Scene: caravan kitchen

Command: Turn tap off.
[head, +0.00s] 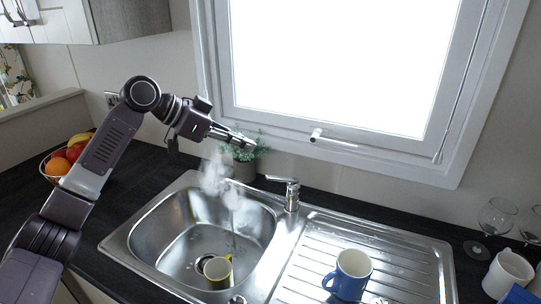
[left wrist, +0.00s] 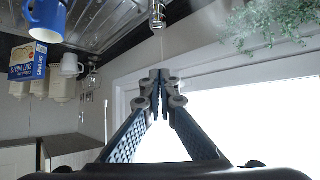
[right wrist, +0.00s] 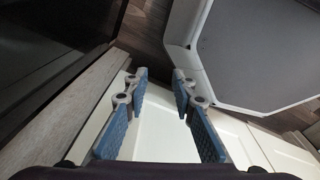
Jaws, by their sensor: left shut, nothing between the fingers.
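The chrome tap (head: 292,197) stands at the back of the sink, between basin and drainer, its short lever on top pointing left. Steam (head: 214,172) rises by its spout, and a thin stream of water (head: 233,238) falls into the metal basin (head: 150,228). A yellow mug (head: 218,272) sits tilted in the basin. My left gripper (head: 252,145) is shut and empty, above and left of the tap, apart from it. In the left wrist view its tips (left wrist: 159,74) meet below the tap (left wrist: 157,16). My right gripper (right wrist: 159,73) is open and empty, away from the sink.
A blue mug (head: 352,274) stands on the drainer (head: 315,245). A potted plant (head: 245,166) stands behind the basin, near my left gripper, below the window (head: 340,60). Wine glasses (head: 495,217) and a white jug (head: 507,273) are at right, a fruit bowl (head: 58,165) at left.

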